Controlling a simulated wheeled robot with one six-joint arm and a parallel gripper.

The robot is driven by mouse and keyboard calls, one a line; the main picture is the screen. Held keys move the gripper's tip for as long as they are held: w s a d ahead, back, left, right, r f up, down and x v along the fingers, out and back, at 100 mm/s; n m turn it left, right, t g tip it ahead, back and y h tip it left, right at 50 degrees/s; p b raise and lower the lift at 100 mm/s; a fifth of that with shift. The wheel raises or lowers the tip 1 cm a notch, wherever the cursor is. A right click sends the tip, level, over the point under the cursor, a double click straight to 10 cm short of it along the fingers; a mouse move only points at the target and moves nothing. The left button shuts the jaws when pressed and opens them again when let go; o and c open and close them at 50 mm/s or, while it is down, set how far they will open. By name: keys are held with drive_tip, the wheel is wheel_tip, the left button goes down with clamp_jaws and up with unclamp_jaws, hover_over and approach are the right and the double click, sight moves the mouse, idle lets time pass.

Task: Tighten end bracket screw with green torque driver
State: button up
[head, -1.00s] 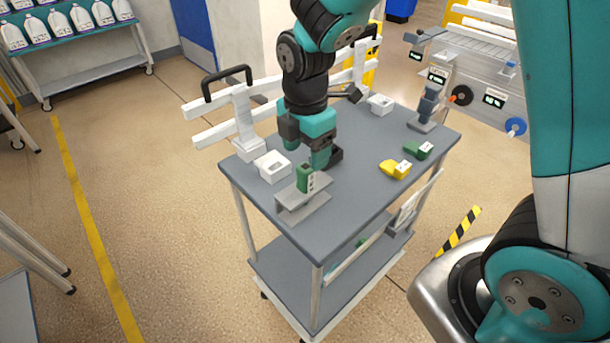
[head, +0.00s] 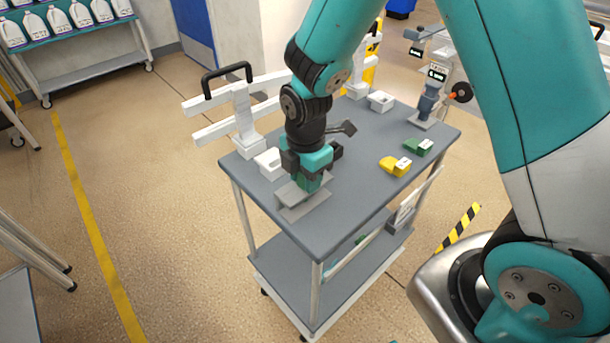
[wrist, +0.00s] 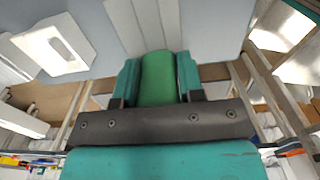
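A green block-shaped tool, seemingly the torque driver, stands at a grey stand (head: 303,203) on the cart's near left corner. My gripper (head: 308,180) points down over the stand and mostly hides the tool in the head view. In the wrist view, the green tool (wrist: 158,78) fills the space between the two teal fingers, with no clear gap on either side. My gripper looks shut on it. White bracket posts with black handles (head: 243,125) stand along the cart's far left side with white rails. No screw can be made out.
A yellow tool (head: 394,166) and another green tool (head: 418,147) lie on the grey cart top (head: 350,200). White open boxes (head: 381,101) sit at the back and beside my gripper. A grey device (head: 427,105) stands at the far right corner. The cart's near right top is clear.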

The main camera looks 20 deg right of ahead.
clamp_jaws()
drive_tip(key=shift+r+p, duration=0.65)
drive_tip(key=shift+p, duration=0.05)
idle(0.6)
drive_tip(key=shift+r+p, duration=0.3)
drive_tip(key=shift+r, duration=0.05)
drive_tip(key=shift+r, duration=0.15)
drive_tip(key=shift+r+p, duration=2.35)
drive_tip(key=shift+r, duration=0.15)
